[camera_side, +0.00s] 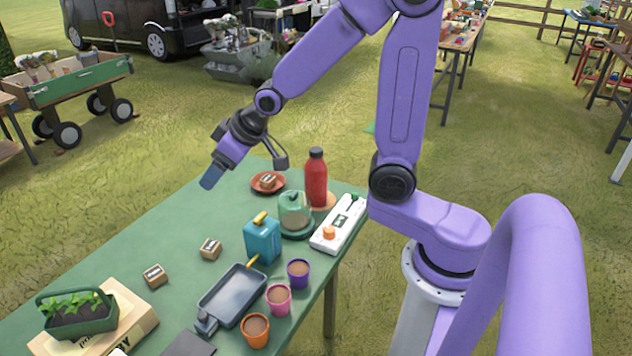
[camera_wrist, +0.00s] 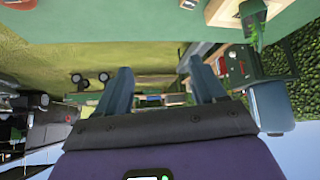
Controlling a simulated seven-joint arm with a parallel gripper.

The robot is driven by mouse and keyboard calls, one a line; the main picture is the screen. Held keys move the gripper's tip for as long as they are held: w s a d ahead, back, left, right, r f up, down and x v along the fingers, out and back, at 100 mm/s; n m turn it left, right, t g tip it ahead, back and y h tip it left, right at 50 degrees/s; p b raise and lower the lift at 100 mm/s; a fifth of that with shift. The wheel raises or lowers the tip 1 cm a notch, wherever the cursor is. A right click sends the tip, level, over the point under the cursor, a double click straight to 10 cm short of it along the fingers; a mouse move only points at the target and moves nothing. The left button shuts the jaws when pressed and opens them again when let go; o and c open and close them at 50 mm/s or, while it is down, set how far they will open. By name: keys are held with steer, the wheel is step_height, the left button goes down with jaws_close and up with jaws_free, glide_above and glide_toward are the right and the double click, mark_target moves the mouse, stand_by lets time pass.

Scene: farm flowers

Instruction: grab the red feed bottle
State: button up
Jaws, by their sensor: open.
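The red feed bottle (camera_side: 315,181), with a dark cap, stands upright at the back right of the green table, on or beside a round tan disc. My gripper (camera_side: 211,177) is in the air over the far left edge of the table, well to the left of the bottle and apart from it. In the wrist view, the two fingers of my gripper (camera_wrist: 164,84) are spread with nothing between them. The bottle does not show in the wrist view, which looks out over grass and the table's edge.
Near the bottle are a green glass dome (camera_side: 294,210), a white device (camera_side: 340,222), a red saucer (camera_side: 268,181) with a wooden block on it, and a blue carton (camera_side: 262,240). Several pots and a grey tray (camera_side: 232,296) stand nearer. The left of the green table (camera_side: 150,228) is mostly clear.

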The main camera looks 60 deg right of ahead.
steer(key=w+d+m+t+h, duration=0.2)
steer(key=w+d+m+t, duration=0.1)
steer(key=w+d, duration=0.3)
step_height(320, 180, up, 4)
steer(key=m+t+h, duration=0.2)
steer(key=m+h, duration=0.7)
steer(key=h, duration=0.4)
glide_above(315, 149)
steer(key=v, duration=0.6)
step_height(315, 149, down, 16)
steer(key=shift+s+d+r, duration=0.1)
steer(key=shift+d+r, duration=0.05)
steer(key=shift+w+d+f, duration=0.2)
steer(key=shift+w+d, duration=0.05)
steer(key=shift+w, duration=0.05)
steer(key=shift+x, duration=3.4)
jaws_close()
